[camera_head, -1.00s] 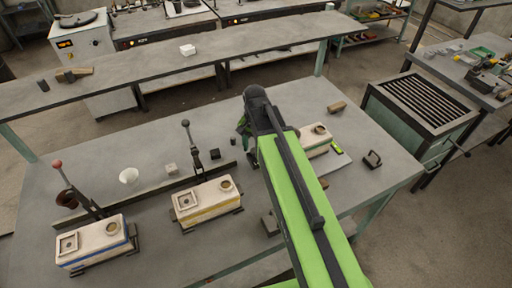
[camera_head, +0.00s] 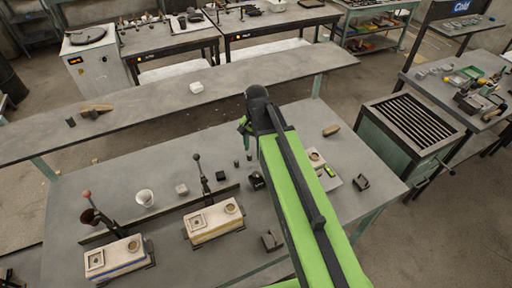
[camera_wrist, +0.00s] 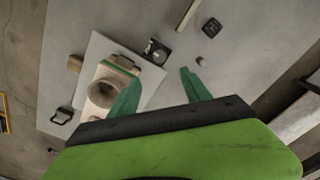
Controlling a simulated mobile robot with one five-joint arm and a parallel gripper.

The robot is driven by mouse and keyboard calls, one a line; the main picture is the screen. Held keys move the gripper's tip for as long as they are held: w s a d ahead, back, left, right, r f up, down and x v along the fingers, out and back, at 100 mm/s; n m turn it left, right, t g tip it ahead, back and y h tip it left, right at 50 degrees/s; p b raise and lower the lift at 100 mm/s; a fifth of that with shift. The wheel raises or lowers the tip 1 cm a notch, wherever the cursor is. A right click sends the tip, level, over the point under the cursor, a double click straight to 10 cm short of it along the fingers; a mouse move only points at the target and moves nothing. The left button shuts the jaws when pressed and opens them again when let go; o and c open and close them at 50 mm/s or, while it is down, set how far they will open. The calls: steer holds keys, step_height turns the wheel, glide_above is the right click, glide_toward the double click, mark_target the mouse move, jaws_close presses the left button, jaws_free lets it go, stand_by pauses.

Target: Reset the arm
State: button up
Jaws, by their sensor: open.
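My gripper (camera_head: 244,127) is high over the grey workbench (camera_head: 150,170), at the end of my green arm, which reaches up the middle of the head view. In the wrist view its two green fingers (camera_wrist: 160,78) stand apart with nothing between them. My arm hides part of this mold in the head view.
A blue-striped mold (camera_head: 115,257) and a yellow-striped mold (camera_head: 214,222) sit on the bench, with upright levers behind them. A raised shelf (camera_head: 140,112) runs behind; a grated cart (camera_head: 412,120) stands right.

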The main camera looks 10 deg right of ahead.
steer(key=shift+r, duration=0.85)
steer(key=s+f+n+b, duration=0.7)
steer(key=f+b, duration=0.3)
steer(key=f, duration=0.1)
